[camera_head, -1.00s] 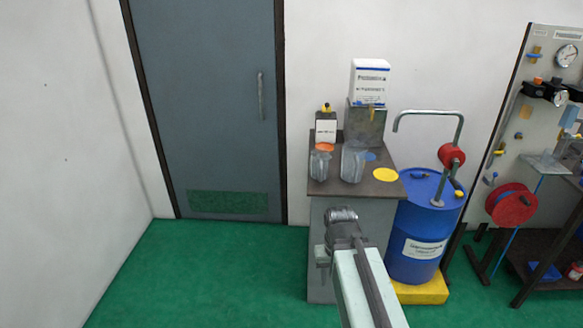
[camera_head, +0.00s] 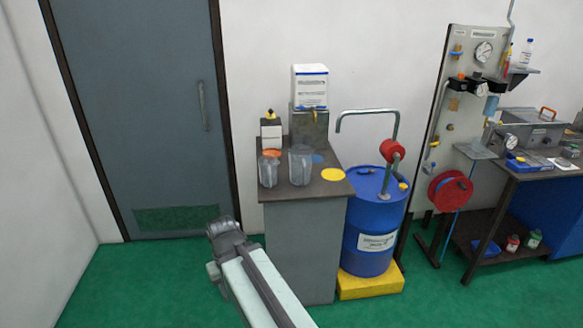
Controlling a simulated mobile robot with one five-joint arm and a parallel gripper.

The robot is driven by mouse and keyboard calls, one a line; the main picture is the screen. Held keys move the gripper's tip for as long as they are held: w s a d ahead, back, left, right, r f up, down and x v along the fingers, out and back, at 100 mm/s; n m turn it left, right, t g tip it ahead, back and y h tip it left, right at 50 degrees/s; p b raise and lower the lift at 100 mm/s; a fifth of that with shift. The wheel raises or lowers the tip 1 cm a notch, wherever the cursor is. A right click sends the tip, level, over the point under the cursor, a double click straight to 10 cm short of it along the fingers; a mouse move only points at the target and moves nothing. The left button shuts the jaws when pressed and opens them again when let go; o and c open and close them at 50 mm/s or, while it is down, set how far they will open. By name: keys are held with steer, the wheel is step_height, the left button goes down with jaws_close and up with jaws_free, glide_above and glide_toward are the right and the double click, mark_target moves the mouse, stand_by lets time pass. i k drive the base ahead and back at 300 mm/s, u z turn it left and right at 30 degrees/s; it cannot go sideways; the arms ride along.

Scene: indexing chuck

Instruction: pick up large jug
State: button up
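The large jug (camera_head: 300,166) is a clear grey, translucent vessel standing upright on the dark top of a grey cabinet (camera_head: 335,190). A smaller clear jug (camera_head: 268,171) stands just to its left, apart from it. My arm reaches up from the bottom of the view, and its end (camera_head: 222,230) is left of the cabinet and below its top, well short of both jugs. The gripper fingers are too small and turned away to tell whether they are open.
Orange, blue and yellow discs (camera_head: 333,174) lie on the cabinet top. A white box (camera_head: 310,86) on a metal stand and a small yellow-capped container (camera_head: 271,133) stand behind the jugs. A blue drum (camera_head: 375,215) with a pump stands right of the cabinet. Green floor is clear at left.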

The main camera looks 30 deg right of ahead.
mark_target(301, 169)
steer(key=i, duration=0.9)
steer(key=z, duration=0.05)
